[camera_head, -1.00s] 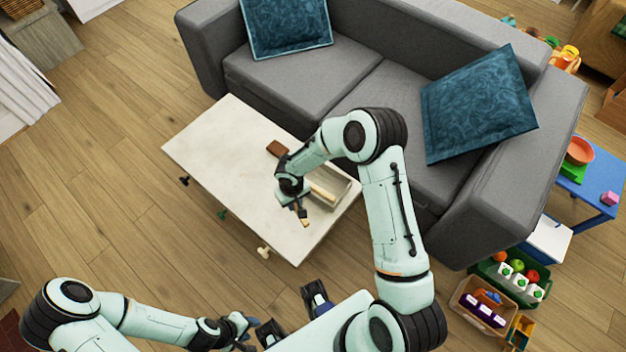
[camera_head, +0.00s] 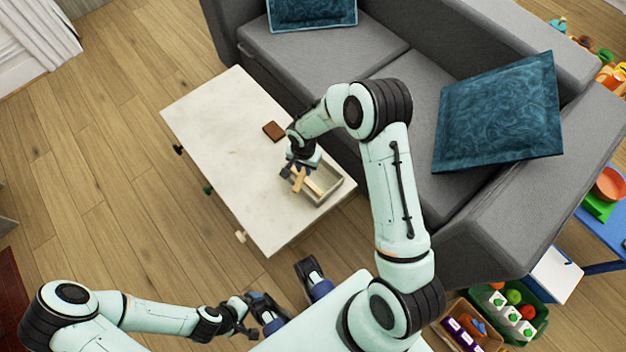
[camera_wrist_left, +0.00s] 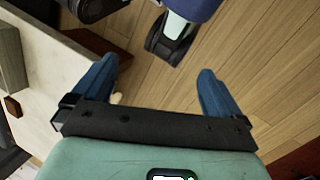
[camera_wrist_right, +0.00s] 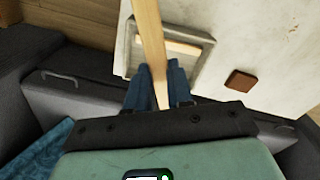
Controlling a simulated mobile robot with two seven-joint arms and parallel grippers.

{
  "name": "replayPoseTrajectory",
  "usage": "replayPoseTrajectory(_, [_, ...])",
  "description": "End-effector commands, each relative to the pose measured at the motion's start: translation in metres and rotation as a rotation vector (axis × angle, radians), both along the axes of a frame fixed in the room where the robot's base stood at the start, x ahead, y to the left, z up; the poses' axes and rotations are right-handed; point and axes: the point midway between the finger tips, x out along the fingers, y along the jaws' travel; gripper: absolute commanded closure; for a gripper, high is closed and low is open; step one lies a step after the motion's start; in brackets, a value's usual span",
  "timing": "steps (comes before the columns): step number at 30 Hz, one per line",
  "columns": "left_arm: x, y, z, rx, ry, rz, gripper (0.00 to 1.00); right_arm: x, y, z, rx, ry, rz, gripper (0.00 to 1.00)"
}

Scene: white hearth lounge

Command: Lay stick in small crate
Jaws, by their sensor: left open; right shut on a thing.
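A pale wooden stick (camera_wrist_right: 150,36) is between the fingers of my right gripper (camera_wrist_right: 158,78). In the head view the held stick (camera_head: 298,182) shows below my right gripper (camera_head: 300,170). The small grey crate (camera_head: 325,194) stands on the white table, just beside and beneath the gripper. In the right wrist view the stick crosses in front of the crate's left part (camera_wrist_right: 205,60), apparently above it. Another pale wooden strip (camera_wrist_right: 182,47) lies inside the crate. My left gripper (camera_wrist_left: 155,80) is open and empty, away from the table.
A small brown block (camera_head: 273,131) lies on the white table (camera_head: 220,125) behind the crate. A grey sofa (camera_head: 330,60) with blue cushions runs along the table's far side. The table's left half is bare. Toy crates (camera_head: 510,315) stand on the floor at lower right.

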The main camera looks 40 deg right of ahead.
Motion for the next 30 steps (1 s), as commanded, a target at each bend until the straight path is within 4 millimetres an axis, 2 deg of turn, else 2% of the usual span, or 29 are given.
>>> replayPoseTrajectory(1, [0.0, 0.001, -0.017, 0.003, -0.007, 0.004, 0.0, 0.002, -0.012, -0.008, -0.002, -0.006, -0.181, 1.0])
replayPoseTrajectory(6, [0.006, 0.003, -0.044, 0.012, -0.034, 0.013, 0.0, 0.011, -0.042, -0.006, 0.001, -0.006, -0.779, 1.0])
replayPoseTrajectory(12, [0.014, 0.005, -0.073, 0.02, -0.061, 0.022, 0.0, 0.026, -0.067, 0.001, 0.004, -0.004, -1.401, 1.0])
replayPoseTrajectory(15, [0.018, 0.006, -0.084, 0.023, -0.073, 0.025, 0.0, 0.033, -0.076, 0.005, 0.005, -0.003, -1.651, 1.0])
replayPoseTrajectory(19, [0.022, 0.007, -0.094, 0.027, -0.084, 0.029, 0.0, 0.04, -0.083, 0.01, 0.005, -0.001, -1.873, 1.0])
replayPoseTrajectory(23, [0.025, 0.008, -0.098, 0.03, -0.092, 0.032, 0.0, 0.043, -0.086, 0.009, 0.003, 0.003, -1.973, 1.0])
replayPoseTrajectory(26, [0.031, 0.011, -0.104, 0.038, -0.109, 0.038, 0.0, 0.042, -0.087, -0.007, 0.001, 0.005, -1.992, 1.0])
replayPoseTrajectory(30, [0.045, 0.018, -0.117, 0.058, -0.147, 0.055, 0.0, 0.042, -0.088, -0.045, -0.002, 0.007, -1.99, 1.0])
